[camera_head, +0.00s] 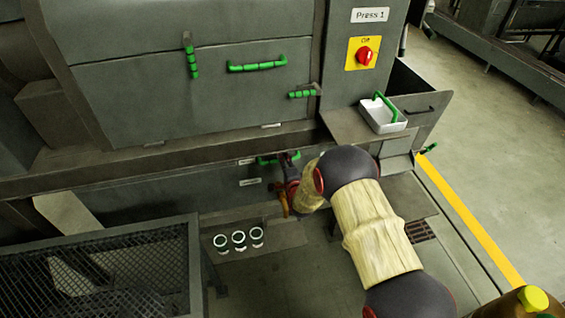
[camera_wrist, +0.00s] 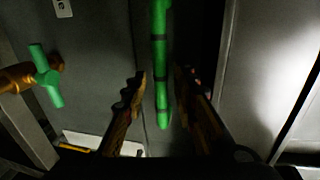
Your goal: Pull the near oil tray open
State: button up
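The press's lower front panel (camera_head: 200,187) has a green bar handle (camera_head: 266,160) near its top edge. I take this to be the near oil tray, though my arm hides part of it. In the wrist view the green handle (camera_wrist: 160,60) runs up and down the picture, in line with the gap between the fingers. My gripper (camera_wrist: 161,82) is open, with one finger on each side of the bar. Contact with the bar does not show, and I cannot tell how deep the bar sits between the fingers. In the head view the fingertips are hard to make out.
A green tap lever (camera_wrist: 45,76) on a brass stem sits left of my gripper. A white box (camera_head: 384,117) with a green handle stands on the right ledge. Several white-rimmed cups (camera_head: 238,240) stand low in front. A mesh-topped frame (camera_head: 110,265) fills the lower left.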

jog(key=shift+w, duration=0.25)
jog(key=shift+c, duration=0.5)
grip_shut()
jog(key=shift+f, duration=0.1)
